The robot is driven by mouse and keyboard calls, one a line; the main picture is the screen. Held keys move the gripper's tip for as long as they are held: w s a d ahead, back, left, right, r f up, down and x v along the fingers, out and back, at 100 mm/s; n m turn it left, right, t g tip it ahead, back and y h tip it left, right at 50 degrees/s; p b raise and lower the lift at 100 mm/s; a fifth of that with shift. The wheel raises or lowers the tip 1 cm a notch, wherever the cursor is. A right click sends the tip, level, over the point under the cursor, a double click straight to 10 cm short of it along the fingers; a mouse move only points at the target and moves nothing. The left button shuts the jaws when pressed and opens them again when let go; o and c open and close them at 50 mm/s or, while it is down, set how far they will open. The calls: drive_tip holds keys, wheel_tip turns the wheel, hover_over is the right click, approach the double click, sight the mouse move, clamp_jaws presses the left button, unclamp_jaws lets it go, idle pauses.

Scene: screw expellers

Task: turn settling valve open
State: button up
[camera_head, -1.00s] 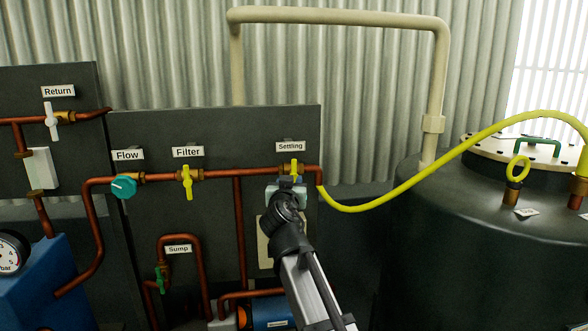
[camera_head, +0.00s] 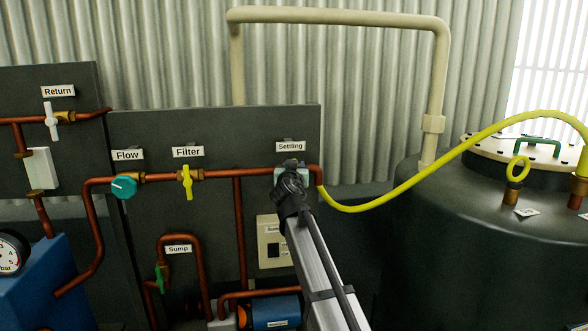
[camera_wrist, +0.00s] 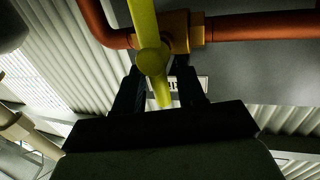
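The settling valve's yellow handle (camera_wrist: 147,30) shows in the wrist view, on a brass body (camera_wrist: 181,32) in the copper pipe. My gripper (camera_wrist: 161,80) is around the handle's lower end, one dark finger on each side. Gaps show between the fingers and the handle, so the gripper looks open; contact cannot be seen. In the head view my gripper (camera_head: 291,165) is right under the Settling label (camera_head: 291,146) and hides the valve.
The Filter valve (camera_head: 187,182) with a yellow handle and the teal Flow knob (camera_head: 123,186) sit to the left on the same pipe. A yellow hose (camera_head: 400,188) runs right to the dark tank (camera_head: 470,250). A wall box (camera_head: 270,240) is below my gripper.

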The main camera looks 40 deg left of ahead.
drive_tip(key=shift+c, duration=0.3)
clamp_jaws()
drive_tip(key=shift+s+a+f+n+y, duration=0.4)
drive_tip(key=shift+n+y, duration=0.55)
drive_tip(key=shift+n, duration=2.4)
drive_tip(key=shift+s+a+f+n+y, duration=0.25)
drive_tip(key=shift+f+n+y, duration=0.45)
drive_tip(key=shift+n, duration=2.7)
drive_tip(key=shift+s+a+f+n+y, duration=0.3)
drive_tip(key=shift+n+y, duration=0.85)
drive_tip(key=shift+n, duration=2.2)
drive_tip(key=shift+n+g, duration=0.4)
drive_tip(key=shift+n, duration=0.1)
